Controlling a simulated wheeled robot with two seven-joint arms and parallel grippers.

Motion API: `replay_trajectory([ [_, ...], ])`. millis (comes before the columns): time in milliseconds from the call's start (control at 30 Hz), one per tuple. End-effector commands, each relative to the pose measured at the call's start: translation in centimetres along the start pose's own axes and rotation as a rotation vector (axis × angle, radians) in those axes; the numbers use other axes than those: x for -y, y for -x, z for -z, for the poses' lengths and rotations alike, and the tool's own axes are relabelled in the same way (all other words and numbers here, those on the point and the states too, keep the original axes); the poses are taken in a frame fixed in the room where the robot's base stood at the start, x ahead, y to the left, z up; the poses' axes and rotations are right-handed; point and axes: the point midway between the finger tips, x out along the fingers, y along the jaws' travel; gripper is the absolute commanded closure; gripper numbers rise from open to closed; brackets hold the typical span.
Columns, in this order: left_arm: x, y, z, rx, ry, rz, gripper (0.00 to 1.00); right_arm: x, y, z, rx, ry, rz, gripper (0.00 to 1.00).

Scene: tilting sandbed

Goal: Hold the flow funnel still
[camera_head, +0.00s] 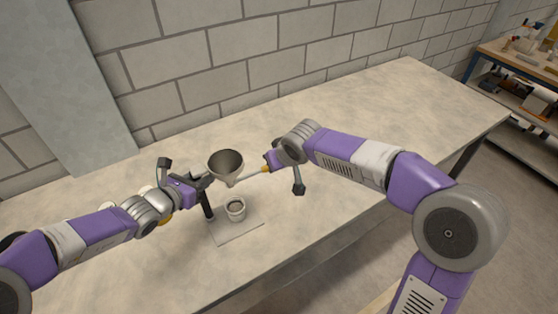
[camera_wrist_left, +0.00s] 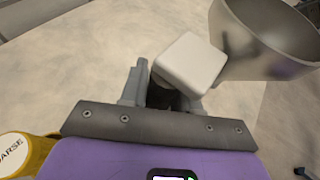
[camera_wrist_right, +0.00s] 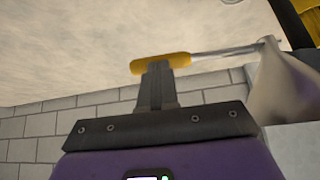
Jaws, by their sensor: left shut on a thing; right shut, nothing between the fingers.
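The grey metal funnel (camera_head: 226,164) stands upright above a small cup (camera_head: 236,207) on a flat plate (camera_head: 249,231). My left gripper (camera_head: 199,182) is just left of the funnel. In the left wrist view it is shut on a pale block (camera_wrist_left: 190,62) beside the funnel's bowl (camera_wrist_left: 262,45); the block partly hides the fingers. My right gripper (camera_wrist_right: 156,78) is shut, with its fingertips against or very close to a yellow handle (camera_wrist_right: 160,63). The handle's thin metal rod (camera_wrist_right: 222,51) runs to the funnel's lower end. Whether tips and handle touch, I cannot tell.
A dark post (camera_head: 207,204) rises beside the cup. A yellow jar with a white lid reading "ARSE" (camera_wrist_left: 12,150) is by my left wrist. The table (camera_head: 380,105) is clear at the far right. A block wall (camera_head: 270,50) stands behind it.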

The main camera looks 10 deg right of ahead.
Motion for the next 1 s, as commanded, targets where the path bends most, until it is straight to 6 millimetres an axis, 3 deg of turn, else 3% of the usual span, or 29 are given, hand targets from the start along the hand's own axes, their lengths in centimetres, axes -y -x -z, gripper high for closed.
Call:
replay_trajectory([
  [367,0.0,0.0,0.0,0.000,0.001,0.000,1.00,-0.1,-0.1,0.1,0.004,0.018,0.013,1.00],
  [1000,0.1,0.0,0.0,0.001,-0.002,0.002,1.00,-0.1,-2.2,3.2,0.000,0.376,0.257,1.00],
])
